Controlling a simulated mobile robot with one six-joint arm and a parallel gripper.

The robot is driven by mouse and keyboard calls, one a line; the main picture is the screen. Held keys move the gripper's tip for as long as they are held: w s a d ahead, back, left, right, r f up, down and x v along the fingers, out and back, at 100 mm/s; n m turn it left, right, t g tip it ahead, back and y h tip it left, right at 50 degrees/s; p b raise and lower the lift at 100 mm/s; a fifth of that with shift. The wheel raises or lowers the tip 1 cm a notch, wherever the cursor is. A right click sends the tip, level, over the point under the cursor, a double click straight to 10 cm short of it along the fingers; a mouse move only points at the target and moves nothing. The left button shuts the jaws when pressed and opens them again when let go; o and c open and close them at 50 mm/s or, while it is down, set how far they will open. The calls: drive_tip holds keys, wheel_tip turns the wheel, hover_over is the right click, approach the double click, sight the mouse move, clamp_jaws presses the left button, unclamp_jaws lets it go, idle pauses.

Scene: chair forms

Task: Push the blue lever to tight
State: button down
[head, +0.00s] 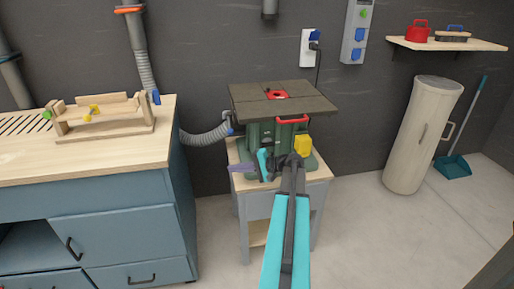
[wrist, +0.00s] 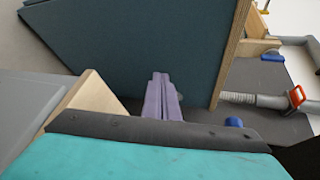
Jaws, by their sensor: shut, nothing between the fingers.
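A small dark blue part (head: 229,131) sits at the end of the grey hose, beside the green machine (head: 262,133). A second blue part (head: 155,97) is at the foot of the wall hose. I cannot tell which one is the blue lever, or its setting. My gripper (head: 233,167), lavender and shut with nothing held, points left below the hose end, apart from it. In the wrist view my gripper's fingers (wrist: 158,80) lie together before the blue cabinet side. A blue part (wrist: 233,122) shows to their right, partly hidden by my arm.
The machine stands on a small wooden stand (head: 304,190). The workbench (head: 80,150) is at left, with the grey hose (head: 205,136) across the gap. A bin (head: 424,135) and dustpan (head: 453,167) stand at right. The floor before them is clear.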

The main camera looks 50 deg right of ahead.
drive_tip(key=s+a+f+n+g+y, duration=0.1)
drive_tip(key=a+f+n+g, duration=0.3)
drive_tip(key=a+f, duration=1.05)
drive_tip(key=s+a+f+n+g+y, duration=0.15)
drive_tip(key=a+f+g, duration=0.45)
drive_tip(key=a+f, duration=0.9)
drive_tip(key=s+a+f+n+g+h, duration=0.4)
drive_tip(key=s+a, duration=0.5)
drive_tip(key=s, duration=0.3)
drive_tip(key=s+a+f+n+g+h, duration=0.4)
drive_tip(key=s+a+f+n, duration=0.2)
drive_tip(key=s+a, duration=0.3)
drive_tip(key=s+f, duration=0.1)
drive_tip(key=s, duration=0.2)
drive_tip(key=shift+a+f, duration=0.25)
drive_tip(key=shift+f, duration=0.15)
